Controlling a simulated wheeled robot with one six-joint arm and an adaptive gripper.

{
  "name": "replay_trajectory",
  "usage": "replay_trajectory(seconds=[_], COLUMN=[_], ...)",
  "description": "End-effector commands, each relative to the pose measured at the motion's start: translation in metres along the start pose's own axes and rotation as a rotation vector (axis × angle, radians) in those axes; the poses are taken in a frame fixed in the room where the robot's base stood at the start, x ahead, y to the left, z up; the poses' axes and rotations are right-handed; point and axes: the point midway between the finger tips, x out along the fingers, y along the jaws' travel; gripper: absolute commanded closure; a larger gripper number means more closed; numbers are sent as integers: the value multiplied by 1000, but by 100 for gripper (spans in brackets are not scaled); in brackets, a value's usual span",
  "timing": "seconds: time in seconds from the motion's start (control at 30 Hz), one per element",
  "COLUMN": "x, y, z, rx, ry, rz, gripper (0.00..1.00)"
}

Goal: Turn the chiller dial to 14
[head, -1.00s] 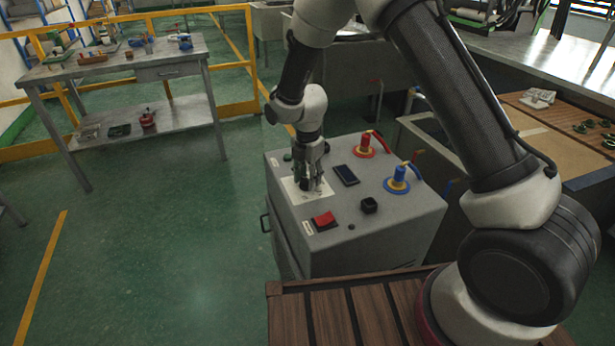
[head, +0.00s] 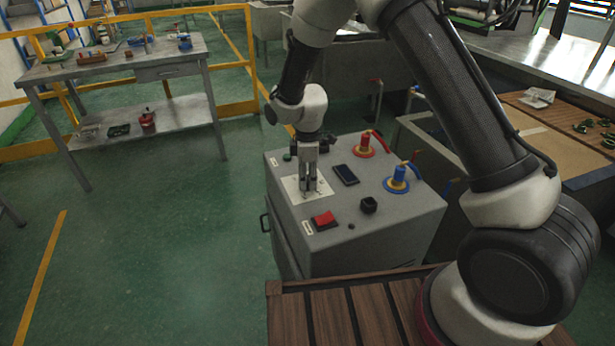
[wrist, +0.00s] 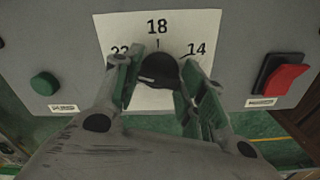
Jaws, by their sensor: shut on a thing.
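The chiller (head: 350,240) is a grey cabinet in the middle of the head view. Its black round dial (wrist: 158,70) sits on a white scale card (wrist: 115,25) marked 22, 18 and 14; the 18 is at the top and the 14 at the right. My gripper (head: 309,190) points down over the card and hides the dial in the head view. In the wrist view my gripper (wrist: 157,72) has one finger on each side of the dial and is shut on it.
On the chiller top are a red rocker switch (head: 324,219), a green button (wrist: 45,84), a dark display (head: 346,174), a black knob (head: 369,205), and red (head: 365,146) and blue (head: 398,181) hose fittings. A steel bench (head: 130,65) stands at the left. The green floor between is clear.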

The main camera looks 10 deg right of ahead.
Motion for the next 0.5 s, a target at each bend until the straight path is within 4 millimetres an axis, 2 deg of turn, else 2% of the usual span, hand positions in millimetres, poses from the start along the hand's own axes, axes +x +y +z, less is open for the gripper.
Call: replay_trajectory(seconds=[0.5], x=[-1], y=[-1], z=[-1], rx=[487], ry=[1], rz=[1], gripper=[83])
